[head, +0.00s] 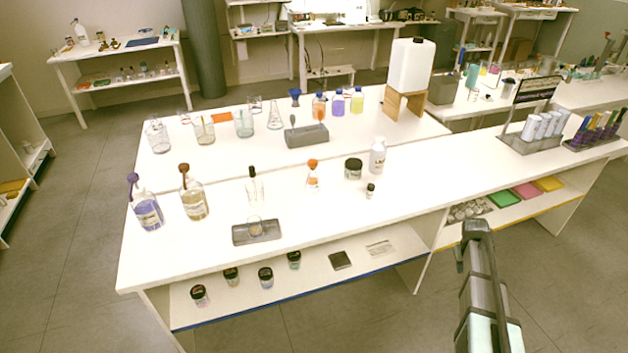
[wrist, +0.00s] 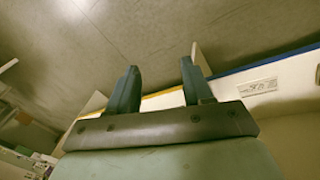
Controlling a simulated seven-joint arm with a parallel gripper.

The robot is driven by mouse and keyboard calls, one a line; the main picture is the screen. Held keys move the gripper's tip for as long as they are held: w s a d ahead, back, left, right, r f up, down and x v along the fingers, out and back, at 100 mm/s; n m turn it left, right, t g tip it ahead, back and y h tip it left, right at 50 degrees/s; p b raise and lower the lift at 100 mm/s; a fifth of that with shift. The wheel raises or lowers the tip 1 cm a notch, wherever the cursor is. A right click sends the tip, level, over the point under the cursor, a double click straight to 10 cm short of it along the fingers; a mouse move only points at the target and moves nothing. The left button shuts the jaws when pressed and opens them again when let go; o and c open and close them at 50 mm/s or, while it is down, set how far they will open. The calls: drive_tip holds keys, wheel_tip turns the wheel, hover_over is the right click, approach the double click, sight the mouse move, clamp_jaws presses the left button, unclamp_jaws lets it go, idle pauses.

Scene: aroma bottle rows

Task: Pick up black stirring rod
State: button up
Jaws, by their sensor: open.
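I cannot make out a black stirring rod for certain. In the head view a thin dark upright piece (head: 252,173) stands in a small clear glass vessel (head: 255,194) on the front bench. A thin rod (head: 203,122) leans in a glass beaker (head: 204,136) further back, its colour unclear. A grey upright piece (head: 293,121) stands at a grey holder (head: 306,137). My gripper (wrist: 158,72) is open and empty in the wrist view, its two dark fingers apart above the floor beside the bench edge. My arm (head: 478,270) is at the lower right of the head view, in front of the bench and away from these pieces.
A tube rack (head: 530,141) stands to the right. The bench's front right stretch is mostly clear.

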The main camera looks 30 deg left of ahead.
drive_tip(key=w+a+r+n+t, duration=0.1)
drive_tip(key=w+a+r, duration=0.35)
drive_tip(key=r, duration=0.25)
drive_tip(key=w+a+r+t, duration=0.1)
drive_tip(key=w+a+r, duration=0.3)
drive_tip(key=w+r, duration=0.15)
drive_tip(key=w+a+r+n+y, duration=0.1)
drive_tip(key=w+a+r, duration=0.1)
drive_tip(key=a+r, duration=0.6)
wheel_tip(320, 180, up, 14)
drive_tip(key=f+n+g+y, duration=0.1)
drive_tip(key=n+g+y, duration=0.1)
drive_tip(key=n+y, duration=0.3)
hover_over(252, 175)
drive_tip(key=s+d, duration=0.2)
drive_tip(key=d, duration=0.1)
drive_tip(key=x, duration=0.8)
drive_tip(key=w+x, duration=0.1)
drive_tip(key=x, duration=0.4)
drive_tip(key=shift+a+r, duration=0.1)
drive_tip(key=shift+r, duration=0.05)
